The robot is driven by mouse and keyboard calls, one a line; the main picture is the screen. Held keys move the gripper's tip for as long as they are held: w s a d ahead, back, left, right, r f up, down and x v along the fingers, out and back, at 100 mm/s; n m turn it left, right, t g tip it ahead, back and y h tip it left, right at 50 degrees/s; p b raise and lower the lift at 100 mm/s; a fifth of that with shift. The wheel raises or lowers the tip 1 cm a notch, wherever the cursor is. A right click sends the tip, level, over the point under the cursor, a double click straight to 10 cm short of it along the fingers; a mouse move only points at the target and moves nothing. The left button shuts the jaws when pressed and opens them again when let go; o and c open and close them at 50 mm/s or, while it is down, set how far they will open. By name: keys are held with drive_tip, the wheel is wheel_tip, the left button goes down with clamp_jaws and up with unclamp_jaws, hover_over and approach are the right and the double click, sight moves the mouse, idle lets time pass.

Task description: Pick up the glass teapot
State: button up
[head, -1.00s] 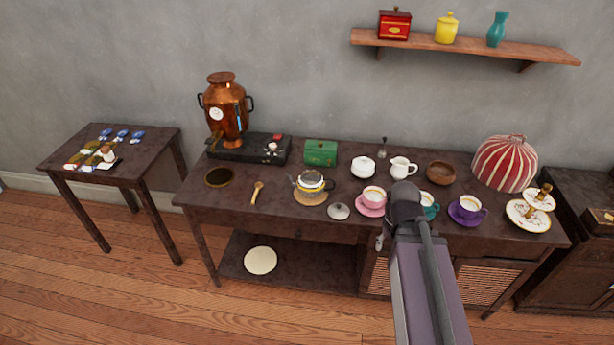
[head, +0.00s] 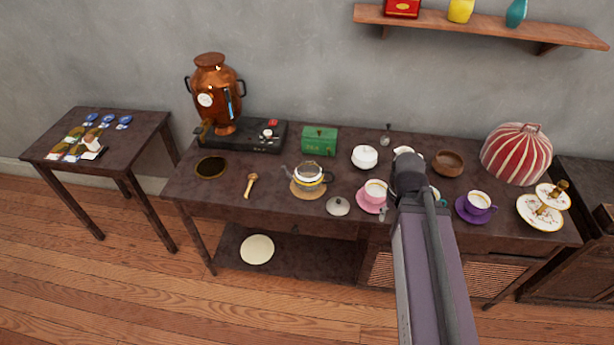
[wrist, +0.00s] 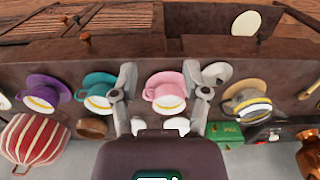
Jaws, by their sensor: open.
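The glass teapot (head: 309,176) stands on a round straw-coloured mat (head: 307,193) on the long dark table in the head view. In the wrist view the teapot (wrist: 247,106) is right of my gripper (wrist: 160,72), outside the fingers. The gripper is open and empty above the table, with a pink cup (wrist: 165,90) showing between its fingers. In the head view my arm hides the gripper. A loose light lid (head: 338,206) lies right of the teapot.
A copper samovar (head: 215,95) stands at the back left. A wooden spoon (head: 250,185) lies left of the teapot, with bare tabletop between.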

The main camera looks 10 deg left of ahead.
drive_tip(key=shift+w, duration=0.1)
drive_tip(key=w+a+f+m+t+y+b, duration=0.1)
drive_tip(key=w+a+f+t+y+b, duration=0.15)
drive_tip(key=w+a+b, duration=0.35)
drive_tip(key=w+a+f+m+t+y+b, duration=0.1)
drive_tip(key=w+a+f+t+y+b, duration=0.15)
drive_tip(key=w+a, duration=0.45)
drive_tip(key=w+a+r+m+t+y+b, duration=0.2)
drive_tip(key=a+m+t+b, duration=0.25)
drive_tip(key=a, duration=0.55)
drive_tip(key=w+a+r+m+t+y+b, duration=0.1)
drive_tip(key=w+a+r+m+t+b, duration=0.2)
drive_tip(key=a+t+b, duration=0.5)
drive_tip(key=s+a+f+m+h+b, duration=0.1)
drive_tip(key=a+f+m+h+b, duration=0.1)
drive_tip(key=m, duration=0.5)
drive_tip(key=s+a+f+m+h+b, duration=0.2)
drive_tip(key=f+m+h+b, duration=0.2)
drive_tip(key=f+m+h, duration=0.2)
drive_tip(key=s+a+f+m+h+b, duration=0.1)
drive_tip(key=f+m+h+b, duration=0.3)
drive_tip(key=m, duration=0.5)
drive_tip(key=shift+s+a+m, duration=0.35)
drive_tip(key=shift+s+a, duration=0.05)
drive_tip(key=shift+a, duration=0.3)
drive_tip(key=shift+s+f+m+h, duration=0.25)
drive_tip(key=shift+m+h, duration=0.05)
drive_tip(key=shift+h, duration=0.2)
drive_tip(key=shift+w, duration=0.15)
